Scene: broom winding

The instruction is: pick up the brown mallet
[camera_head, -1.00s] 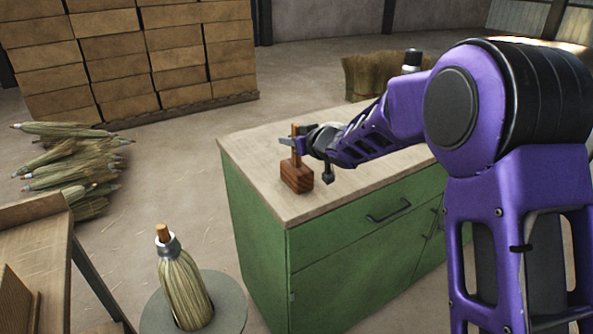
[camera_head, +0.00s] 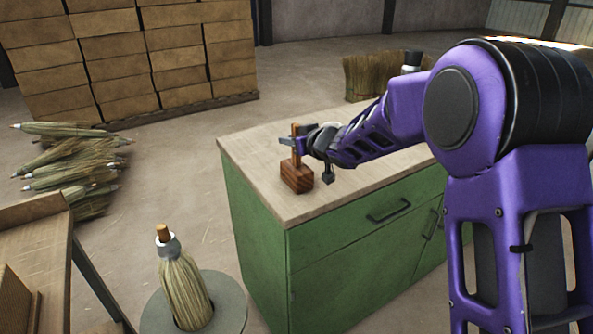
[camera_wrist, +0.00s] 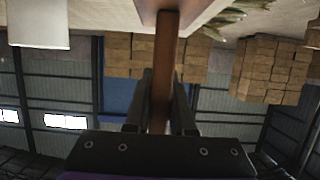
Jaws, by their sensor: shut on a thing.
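The brown mallet (camera_head: 297,177) stands head down on the cabinet top, its handle pointing up. Its block head rests on or very near the wood surface; I cannot tell whether there is a gap. My gripper (camera_head: 296,142) reaches in from the right and is shut on the mallet's handle. In the wrist view the handle (camera_wrist: 162,75) runs between the two dark fingers of my gripper (camera_wrist: 160,98), and the mallet's head shows at the top edge.
The green cabinet (camera_head: 262,245) has a light wooden top. A broom (camera_head: 184,285) stands on a round grey base at the front. Broom bundles (camera_head: 75,165) lie on the floor at left. Stacked boxes (camera_head: 130,55) stand behind. A straw bundle (camera_head: 375,75) is beyond the cabinet.

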